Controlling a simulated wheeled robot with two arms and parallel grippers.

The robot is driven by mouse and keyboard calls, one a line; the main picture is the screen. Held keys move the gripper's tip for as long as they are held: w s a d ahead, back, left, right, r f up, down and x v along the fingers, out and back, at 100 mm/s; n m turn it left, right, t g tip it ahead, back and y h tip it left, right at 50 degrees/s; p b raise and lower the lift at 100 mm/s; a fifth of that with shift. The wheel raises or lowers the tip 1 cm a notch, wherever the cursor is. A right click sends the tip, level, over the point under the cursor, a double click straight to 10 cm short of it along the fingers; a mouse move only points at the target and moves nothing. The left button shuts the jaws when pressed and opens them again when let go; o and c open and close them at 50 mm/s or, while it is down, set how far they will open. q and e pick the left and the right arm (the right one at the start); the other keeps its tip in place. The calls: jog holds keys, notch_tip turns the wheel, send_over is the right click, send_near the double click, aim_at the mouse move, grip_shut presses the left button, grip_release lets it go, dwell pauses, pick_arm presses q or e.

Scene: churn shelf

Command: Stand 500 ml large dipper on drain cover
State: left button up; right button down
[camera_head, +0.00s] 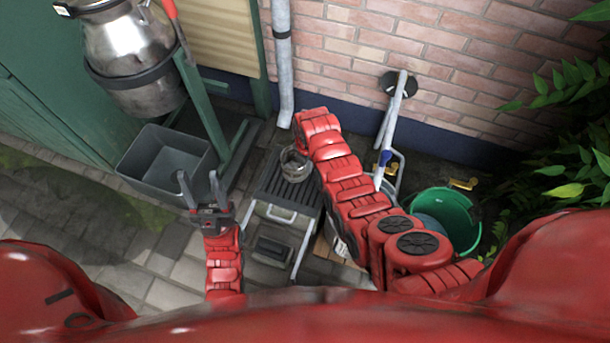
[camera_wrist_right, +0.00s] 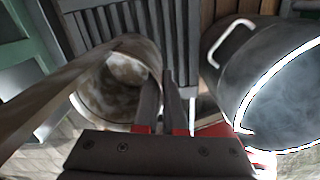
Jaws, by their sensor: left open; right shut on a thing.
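The large dipper (camera_head: 295,163) is a dull metal cup over the far part of the dark slatted drain cover (camera_head: 278,188). In the right wrist view the cup (camera_wrist_right: 112,85) opens toward the camera, and a brown bar like its handle runs from it to the lower left. My right gripper (camera_wrist_right: 160,85) is shut on the cup's right wall. The slats (camera_wrist_right: 135,20) show behind; I cannot tell whether the cup touches them. In the head view my right arm hides the right fingers. My left gripper (camera_head: 199,178) is open and empty, left of the drain cover.
A grey bin (camera_head: 168,158) stands beyond my left gripper. A steel churn (camera_head: 130,55) hangs at upper left. A green bucket (camera_head: 445,218) stands right of my right arm. A metal pot (camera_wrist_right: 262,85) is right of my right fingers. A brick wall (camera_head: 430,50) closes the back.

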jog(key=shift+f+b, duration=0.8)
jog(key=shift+f, duration=1.5)
jog(key=shift+f, duration=0.15)
jog(key=c, duration=1)
grip_release()
notch_tip(320, 180, up, 12)
jog(key=p, duration=0.4)
jog(key=shift+d, duration=0.1)
jog(key=shift+s, duration=0.1)
